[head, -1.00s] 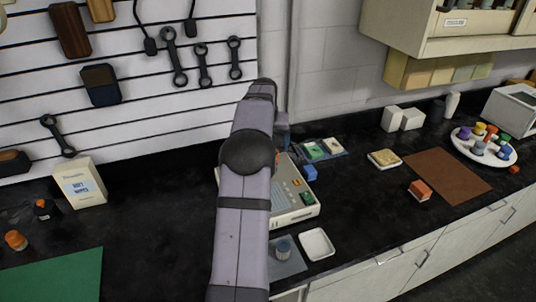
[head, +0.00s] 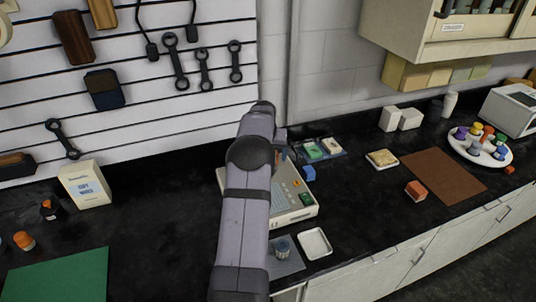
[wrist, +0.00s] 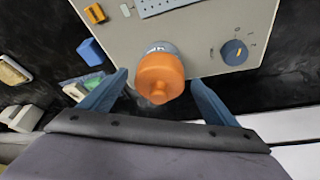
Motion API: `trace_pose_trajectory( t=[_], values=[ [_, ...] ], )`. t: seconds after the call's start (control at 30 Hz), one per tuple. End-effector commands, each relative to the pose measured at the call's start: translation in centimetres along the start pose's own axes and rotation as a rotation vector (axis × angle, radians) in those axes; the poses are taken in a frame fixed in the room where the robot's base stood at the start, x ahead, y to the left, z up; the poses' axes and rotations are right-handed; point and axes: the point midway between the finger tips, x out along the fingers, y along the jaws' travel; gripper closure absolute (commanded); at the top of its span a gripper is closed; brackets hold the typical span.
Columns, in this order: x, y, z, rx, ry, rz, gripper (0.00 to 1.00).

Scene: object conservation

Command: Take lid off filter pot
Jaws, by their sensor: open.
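A pot with an orange lid (wrist: 160,78) stands on the grey machine (wrist: 215,28) in the wrist view; only a little of its grey body shows below the lid. My gripper (wrist: 158,98) is open, with one blue finger on either side of the lid. I see gaps between both fingers and the lid, so it is not held. In the head view my arm hides most of the gripper and the pot. The grey machine (head: 295,213) shows there beside my arm.
A blue knob (wrist: 234,52) sits on the machine right of the pot. A blue block (head: 309,173) is beside the machine. In front are a white tray (head: 315,243) and a small grey jar (head: 283,246).

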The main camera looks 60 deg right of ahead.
Motion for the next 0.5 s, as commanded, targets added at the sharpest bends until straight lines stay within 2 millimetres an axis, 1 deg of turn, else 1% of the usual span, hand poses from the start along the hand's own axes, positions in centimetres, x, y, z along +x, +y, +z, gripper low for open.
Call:
trace_pose_trajectory(
  t=[0.17,0.27,0.3,0.33,0.37,0.5],
  values=[
    [0.03,0.01,-0.01,0.000,0.001,0.000,0.18],
    [0.02,0.01,-0.01,0.000,0.001,0.000,0.40],
    [0.01,0.01,-0.01,0.000,0.001,0.000,0.49],
    [0.01,0.01,-0.01,0.000,0.001,0.000,0.56],
    [0.01,0.01,-0.01,0.000,0.001,0.000,0.61],
    [-0.02,0.01,-0.03,0.000,0.001,0.000,0.61]
  ],
)
